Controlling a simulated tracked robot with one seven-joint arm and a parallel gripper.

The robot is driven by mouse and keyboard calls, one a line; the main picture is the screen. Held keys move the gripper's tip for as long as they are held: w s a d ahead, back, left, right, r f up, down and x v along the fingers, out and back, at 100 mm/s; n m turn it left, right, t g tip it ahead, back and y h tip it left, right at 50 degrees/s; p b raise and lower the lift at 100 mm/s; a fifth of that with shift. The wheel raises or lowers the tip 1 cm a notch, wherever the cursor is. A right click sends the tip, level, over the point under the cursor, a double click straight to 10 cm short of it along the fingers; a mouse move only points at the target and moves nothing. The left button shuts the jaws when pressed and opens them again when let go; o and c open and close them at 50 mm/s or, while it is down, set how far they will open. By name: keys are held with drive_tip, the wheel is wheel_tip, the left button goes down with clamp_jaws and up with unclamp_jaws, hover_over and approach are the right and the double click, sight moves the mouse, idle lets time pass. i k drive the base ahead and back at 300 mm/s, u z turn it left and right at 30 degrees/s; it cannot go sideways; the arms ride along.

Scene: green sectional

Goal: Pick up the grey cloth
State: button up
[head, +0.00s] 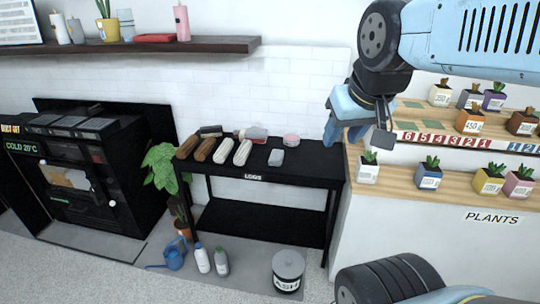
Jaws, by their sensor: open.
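A small light-grey piece (277,157), which may be the grey cloth, lies on the black table (310,158) near its front edge, right of the log-shaped pieces. It is too small to tell whether it is fabric. My gripper (358,136) hangs from my blue arm at the upper right, with its fingers apart and nothing seen between them. In the picture it is up and to the right of the grey piece, over the table's right end, and apart from the piece.
Brown logs (196,148), pale logs (233,151), a bottle (254,133) and a pinkish tin (291,140) share the table. Plant shelves (405,180) stand close on the right. An ash bin (288,270) and bottles (202,259) stand on the floor in front.

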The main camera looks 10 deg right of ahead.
sight(276, 157)
drive_tip(key=z, duration=0.1)
drive_tip(key=i, duration=1)
drive_tip(key=u, duration=0.1)
